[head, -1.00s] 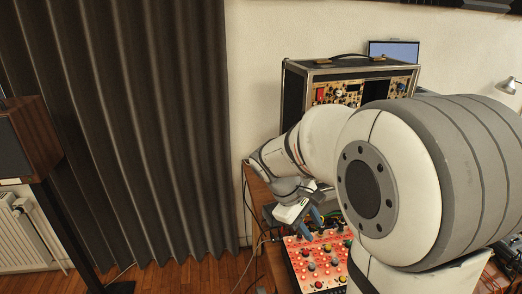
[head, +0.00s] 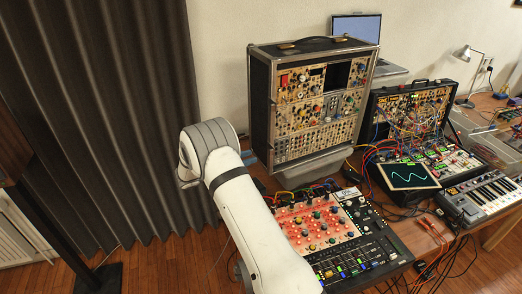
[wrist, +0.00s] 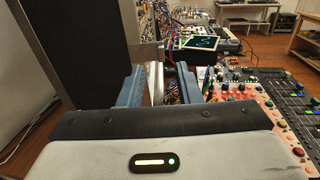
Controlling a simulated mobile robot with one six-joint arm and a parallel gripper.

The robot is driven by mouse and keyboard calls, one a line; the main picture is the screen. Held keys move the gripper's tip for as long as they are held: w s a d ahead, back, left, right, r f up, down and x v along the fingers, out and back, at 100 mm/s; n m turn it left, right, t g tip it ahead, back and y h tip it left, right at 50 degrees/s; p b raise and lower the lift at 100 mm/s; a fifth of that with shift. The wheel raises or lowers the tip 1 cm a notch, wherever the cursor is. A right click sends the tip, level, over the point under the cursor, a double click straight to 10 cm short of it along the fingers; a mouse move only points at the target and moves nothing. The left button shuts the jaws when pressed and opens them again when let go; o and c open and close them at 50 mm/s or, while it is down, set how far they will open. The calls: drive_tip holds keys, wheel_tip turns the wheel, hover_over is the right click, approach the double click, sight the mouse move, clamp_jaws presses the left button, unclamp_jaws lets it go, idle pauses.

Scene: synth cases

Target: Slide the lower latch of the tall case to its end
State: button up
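The tall case (head: 258,105) is black with metal edges and stands upright at the back of the table, its front full of knobs and panels. In the wrist view its dark side (wrist: 75,50) fills the upper left. I cannot make out the lower latch in either view. My gripper (wrist: 156,70) has two blue fingers apart, with a pale metal edge of the case showing between or just beyond them. In the head view a blue finger (head: 249,157) shows at the case's lower left edge; my arm hides the rest. I cannot tell whether the fingers touch the case.
A red-faced mixer (head: 315,225) lies in front of the case, close to the right of my gripper. An open synth case (head: 410,105), a small scope screen (head: 408,176) and a keyboard (head: 485,200) stand further right. Loose cables run between them. A dark curtain (head: 110,110) hangs left.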

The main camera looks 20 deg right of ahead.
sight(270, 148)
drive_tip(key=d+p, duration=0.2)
drive_tip(key=d, duration=0.5)
drive_tip(key=shift+w, duration=0.45)
drive_tip(key=shift+d, duration=0.1)
drive_tip(key=shift+c, duration=0.2)
clamp_jaws()
